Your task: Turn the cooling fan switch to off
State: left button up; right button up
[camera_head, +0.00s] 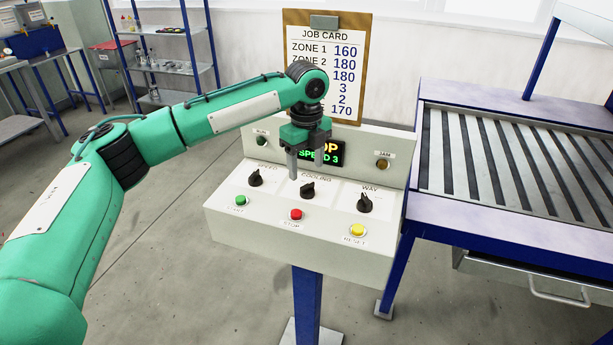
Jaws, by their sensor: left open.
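The control box (237,222) is a white console on a blue post. The cooling switch (307,190) is a black rotary knob in the middle of its sloped panel, under the label COOLING. The way it points is too small to tell. My left gripper (307,178) is open, pointing down, with its two grey fingers above and behind the cooling knob. I cannot tell whether they touch it. My left gripper partly hides the green display (326,154), which shows SPEED 3. My right gripper is not in view.
The speed knob (255,178) and way knob (364,203) flank the cooling knob. Green (241,200), red (296,214) and yellow (357,230) buttons line the front. A job card (325,50) stands behind. A slatted blue-framed table (500,155) is at right.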

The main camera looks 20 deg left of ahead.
aim_at(307, 189)
pick_arm(q)
jog(key=shift+f, duration=2.35)
jog(key=shift+s, duration=0.1)
jog(key=shift+p, duration=0.3)
jog(key=c, duration=1)
